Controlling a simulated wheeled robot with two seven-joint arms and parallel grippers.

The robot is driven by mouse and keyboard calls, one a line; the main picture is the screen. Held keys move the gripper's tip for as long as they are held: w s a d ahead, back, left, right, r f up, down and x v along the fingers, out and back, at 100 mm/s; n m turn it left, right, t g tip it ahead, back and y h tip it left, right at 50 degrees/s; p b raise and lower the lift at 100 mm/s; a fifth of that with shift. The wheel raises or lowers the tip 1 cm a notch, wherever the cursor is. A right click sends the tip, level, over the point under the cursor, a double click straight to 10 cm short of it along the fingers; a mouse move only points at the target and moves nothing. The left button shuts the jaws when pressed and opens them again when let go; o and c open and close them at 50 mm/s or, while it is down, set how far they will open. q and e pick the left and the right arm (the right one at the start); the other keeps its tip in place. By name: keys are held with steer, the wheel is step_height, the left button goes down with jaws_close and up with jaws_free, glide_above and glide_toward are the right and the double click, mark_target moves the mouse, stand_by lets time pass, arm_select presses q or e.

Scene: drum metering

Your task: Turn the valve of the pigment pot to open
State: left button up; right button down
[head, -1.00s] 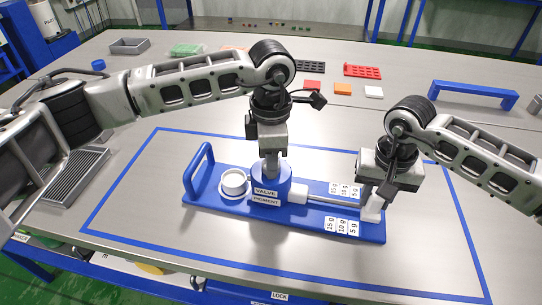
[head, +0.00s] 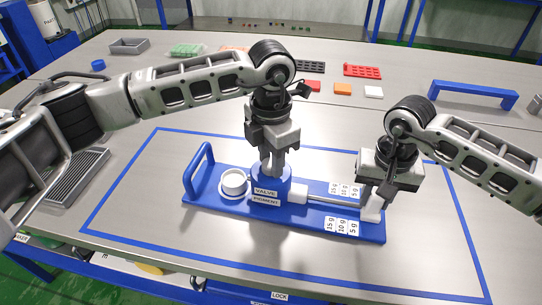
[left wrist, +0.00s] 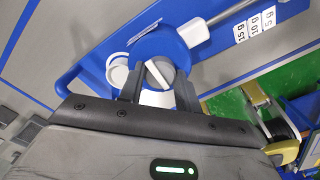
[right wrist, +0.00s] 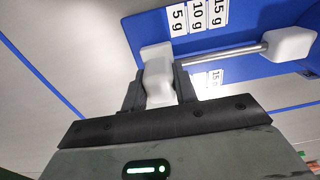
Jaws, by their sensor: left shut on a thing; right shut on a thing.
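The blue pigment pot (head: 284,184) stands on the blue base plate (head: 210,200), behind labels reading VALVE and PIGMENT. Its top also shows in the left wrist view (left wrist: 150,43). My left gripper (head: 271,170) points down over the pot, shut on the white valve handle (left wrist: 160,72), which lies between its fingers. The fingers mostly hide the handle in the head view. My right gripper (head: 375,196) is shut on the white end block (head: 371,211) of the metal rod (head: 328,202). This block also shows between the fingers in the right wrist view (right wrist: 158,78).
A white cup (head: 234,181) stands on the plate left of the pot, beside a blue handle bar (head: 198,170). Cards marked 15 g, 10 g and 5 g lie along the rod. The taped blue rectangle around the plate is otherwise clear.

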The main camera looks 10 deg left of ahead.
arm_select(q)
steer(key=shift+r, duration=0.1)
steer(key=o, duration=1)
step_height(320, 180, up, 12)
arm_select(e)
steer(key=shift+r, duration=0.1)
steer(key=c, duration=1)
jaws_free()
